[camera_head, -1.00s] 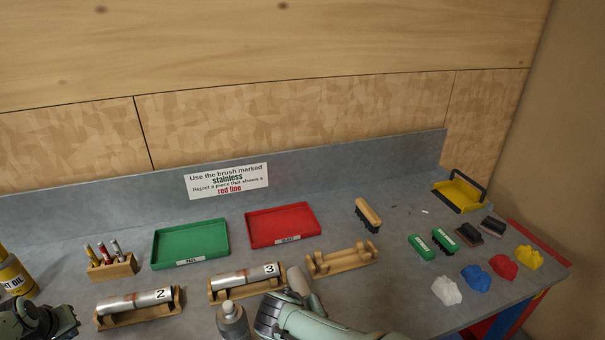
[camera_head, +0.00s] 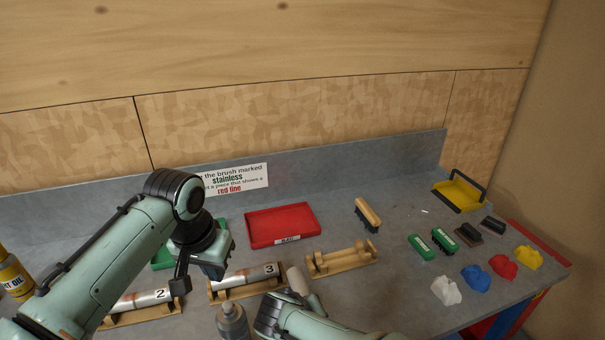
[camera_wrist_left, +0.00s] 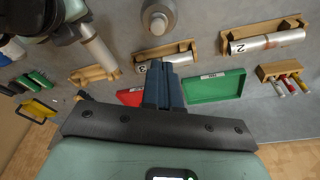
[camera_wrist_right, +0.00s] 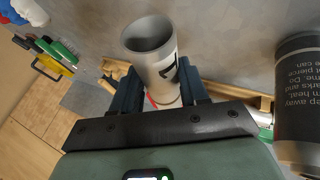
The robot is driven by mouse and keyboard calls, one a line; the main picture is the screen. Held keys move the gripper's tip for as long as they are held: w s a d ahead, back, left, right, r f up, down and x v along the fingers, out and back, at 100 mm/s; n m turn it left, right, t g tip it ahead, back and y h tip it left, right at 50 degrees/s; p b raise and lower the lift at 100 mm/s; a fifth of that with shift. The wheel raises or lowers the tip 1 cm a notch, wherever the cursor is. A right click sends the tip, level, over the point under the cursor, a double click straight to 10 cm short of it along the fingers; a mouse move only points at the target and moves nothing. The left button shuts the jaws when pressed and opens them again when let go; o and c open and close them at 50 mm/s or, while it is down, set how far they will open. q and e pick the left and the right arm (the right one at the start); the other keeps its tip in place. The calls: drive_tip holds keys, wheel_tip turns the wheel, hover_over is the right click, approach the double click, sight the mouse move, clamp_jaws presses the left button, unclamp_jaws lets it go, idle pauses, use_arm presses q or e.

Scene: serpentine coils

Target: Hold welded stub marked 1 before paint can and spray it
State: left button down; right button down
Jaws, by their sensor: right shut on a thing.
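The stub marked 1 (camera_wrist_right: 155,58) is a grey metal tube between the fingers of my right gripper (camera_wrist_right: 158,92), which is shut on it; part of its black mark shows. Its end (camera_head: 298,281) shows above my right arm in the head view. The grey paint can (camera_head: 232,320) stands upright just left of the stub, apart from it. The can's dark printed label (camera_wrist_right: 300,95) shows in the right wrist view, and its top (camera_wrist_left: 158,15) in the left wrist view. My left gripper (camera_wrist_left: 162,85) is shut and empty, above the bench near the stub marked 2 (camera_head: 150,299).
The stub marked 3 (camera_head: 248,281) lies in a wooden cradle; another cradle (camera_head: 342,261) is empty. A red tray (camera_head: 282,225) and a green tray (camera_wrist_left: 212,88) lie behind. Brushes (camera_head: 368,214) and coloured cloths (camera_head: 476,278) lie right. An oil can (camera_head: 14,278) stands left.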

use_arm(q)
drive_tip(key=shift+s+d+f, duration=0.1)
drive_tip(key=shift+d+f, duration=0.05)
drive_tip(key=shift+f, duration=0.85)
drive_tip(key=shift+s+d+f, duration=0.1)
drive_tip(key=shift+f, duration=0.9)
drive_tip(key=shift+s+d+f, duration=0.1)
drive_tip(key=shift+d+f, duration=0.05)
drive_tip(key=shift+f, duration=0.85)
drive_tip(key=shift+r, duration=0.1)
drive_tip(key=w+v, duration=0.1)
drive_tip(key=v, duration=0.5)
drive_tip(key=shift+s+x, duration=0.25)
drive_tip(key=shift+x, duration=1.25)
drive_tip(key=shift+s+x, duration=0.2)
drive_tip(key=shift+x, duration=1.3)
drive_tip(key=shift+f, duration=0.35)
